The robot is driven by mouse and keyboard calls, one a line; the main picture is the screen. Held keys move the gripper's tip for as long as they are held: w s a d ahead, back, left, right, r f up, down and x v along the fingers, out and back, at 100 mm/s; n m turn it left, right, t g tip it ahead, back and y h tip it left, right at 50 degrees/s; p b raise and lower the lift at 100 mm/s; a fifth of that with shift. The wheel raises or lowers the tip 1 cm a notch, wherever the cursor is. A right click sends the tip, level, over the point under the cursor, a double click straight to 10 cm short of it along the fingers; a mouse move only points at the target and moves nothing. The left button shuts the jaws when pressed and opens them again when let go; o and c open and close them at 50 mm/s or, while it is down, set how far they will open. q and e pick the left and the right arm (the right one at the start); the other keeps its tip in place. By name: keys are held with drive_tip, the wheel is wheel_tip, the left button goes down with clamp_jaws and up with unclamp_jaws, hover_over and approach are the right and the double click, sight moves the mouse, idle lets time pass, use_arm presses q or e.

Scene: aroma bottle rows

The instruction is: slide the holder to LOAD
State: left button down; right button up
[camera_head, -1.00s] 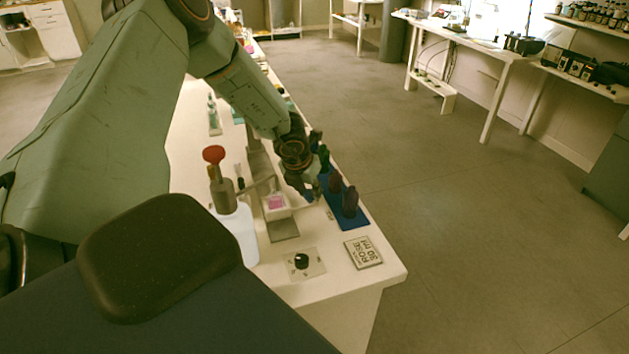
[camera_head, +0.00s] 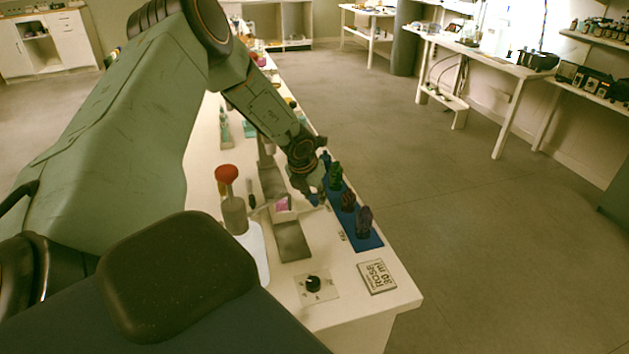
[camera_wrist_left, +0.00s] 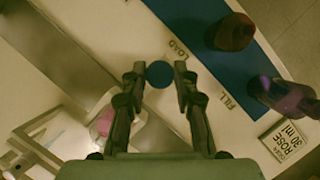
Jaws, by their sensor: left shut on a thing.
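The holder (camera_head: 281,215) is a pale carriage with a pink item in it, on a grey metal track (camera_head: 292,243) on the white bench. The pink item (camera_wrist_left: 104,121) also shows in the wrist view. My left gripper (camera_head: 314,198) is right of the holder, fingers pointing down. In the wrist view, its fingertips (camera_wrist_left: 160,76) are shut on a round blue knob (camera_wrist_left: 159,74). The knob's link to the holder is hidden under the gripper. The LOAD mark (camera_wrist_left: 179,49) is close beside the knob; the FILL mark (camera_wrist_left: 228,101) is farther right. My right gripper is not in view.
A blue strip (camera_head: 368,240) with several dark bottles runs close along the right. A red-topped bottle (camera_head: 227,174) stands left of the track. A dial plate (camera_head: 314,285) and a ROSE 30 ml sign (camera_head: 377,277) are at the near end.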

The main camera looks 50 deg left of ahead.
use_arm(q)
drive_tip(key=c, duration=1)
unclamp_jaws()
drive_tip(key=shift+c, duration=0.2)
drive_tip(key=shift+r, duration=0.1)
drive_tip(key=v, duration=1.1)
drive_tip(key=shift+r, duration=0.4)
drive_tip(key=shift+s, duration=0.1)
